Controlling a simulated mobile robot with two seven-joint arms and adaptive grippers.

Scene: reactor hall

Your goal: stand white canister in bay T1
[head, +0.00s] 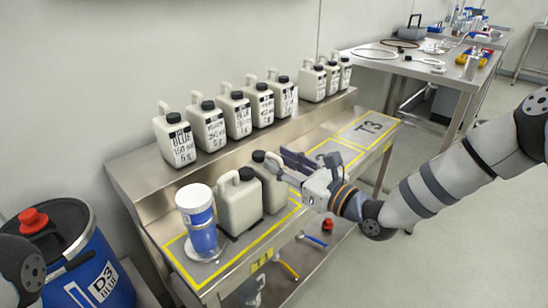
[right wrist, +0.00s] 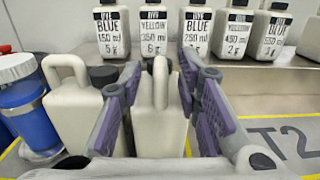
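Two white canisters stand side by side in the yellow-outlined bay T1 (head: 212,284) on the steel bench. The nearer one (head: 240,207) has a dark cap and shows at left in the right wrist view (right wrist: 72,118). The farther one (head: 272,190) is partly hidden by my right gripper (head: 290,168). In the right wrist view, that canister (right wrist: 160,128) stands upright between my spread purple-padded fingers. I cannot tell whether either finger touches it. My left gripper is not in view.
A blue jar with a white lid (head: 200,222) stands in T1's left part. Several labelled dye canisters (head: 208,128) line the raised shelf behind. Bay T3 (head: 368,128) looks empty. A blue drum (head: 85,265) stands at left, and a cluttered table (head: 440,70) at back right.

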